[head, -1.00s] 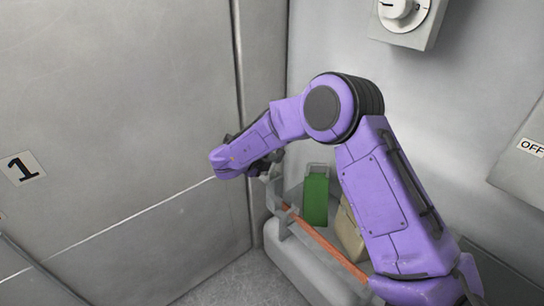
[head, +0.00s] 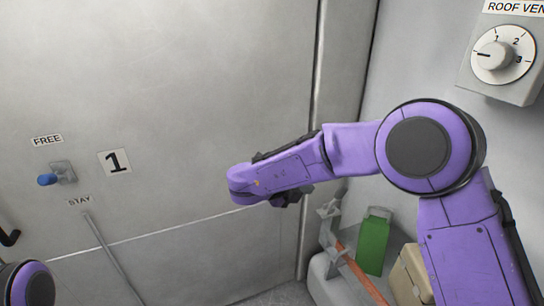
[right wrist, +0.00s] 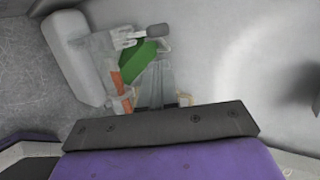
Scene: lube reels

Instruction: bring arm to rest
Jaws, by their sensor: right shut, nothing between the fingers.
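My right arm, in purple, comes in from the right in the head view and bends at a large round joint. My right gripper (head: 290,197) is a small dark shape under the far end of the arm, mostly hidden by the wrist. It is shut and empty, in front of the grey wall panel and clear of the things below. Part of my left arm shows at the lower left corner, but its gripper is out of view. My own purple and dark wrist parts fill the bottom of the right wrist view.
A blue-tipped lever (head: 55,176) sits between FREE and STAY labels. A dial box (head: 503,52) is at upper right.

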